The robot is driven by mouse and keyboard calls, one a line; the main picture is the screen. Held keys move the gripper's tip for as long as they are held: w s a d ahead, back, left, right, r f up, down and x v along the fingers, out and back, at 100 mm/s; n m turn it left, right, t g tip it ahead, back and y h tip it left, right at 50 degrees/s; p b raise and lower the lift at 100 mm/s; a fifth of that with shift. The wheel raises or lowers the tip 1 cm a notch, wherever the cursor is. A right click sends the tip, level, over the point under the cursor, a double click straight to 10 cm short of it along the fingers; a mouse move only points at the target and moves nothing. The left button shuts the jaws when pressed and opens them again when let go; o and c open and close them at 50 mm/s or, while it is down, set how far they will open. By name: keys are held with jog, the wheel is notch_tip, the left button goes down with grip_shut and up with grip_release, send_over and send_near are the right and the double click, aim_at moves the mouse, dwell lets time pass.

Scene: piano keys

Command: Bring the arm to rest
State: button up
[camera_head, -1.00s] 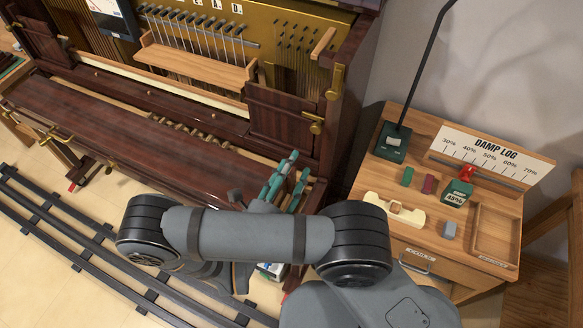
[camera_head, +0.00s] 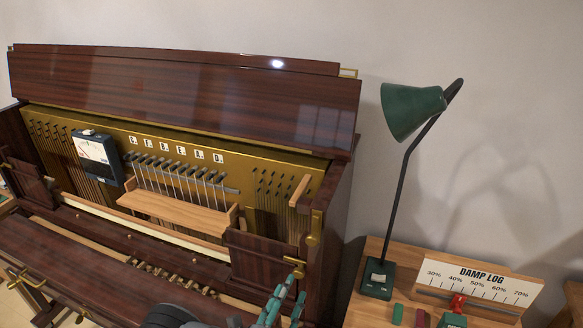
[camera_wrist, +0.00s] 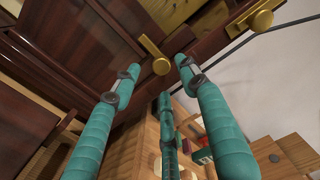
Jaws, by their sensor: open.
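My gripper (camera_head: 281,301) has teal fingers and shows at the bottom of the head view, in front of the right end of the opened piano (camera_head: 190,68). The wrist view shows the fingers (camera_wrist: 158,88) spread apart, with nothing held between them. Beyond the fingertips in that view are dark wood and a brass latch (camera_wrist: 160,62) of the piano. Whether a fingertip touches the piano cannot be told. Most of my arm lies below the head view's edge.
A side table (camera_head: 368,312) at the right holds a green lamp (camera_head: 412,108), a DAMP LOG board (camera_head: 480,283) and small coloured blocks. A meter (camera_head: 97,155) and a wooden shelf (camera_head: 175,210) sit inside the piano. The wall beside the lamp is bare.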

aim_at(296, 275)
jog(key=x, duration=0.4)
jog(key=shift+w+d, duration=0.1)
jog(key=shift+w, duration=0.25)
jog(key=shift+s, duration=0.2)
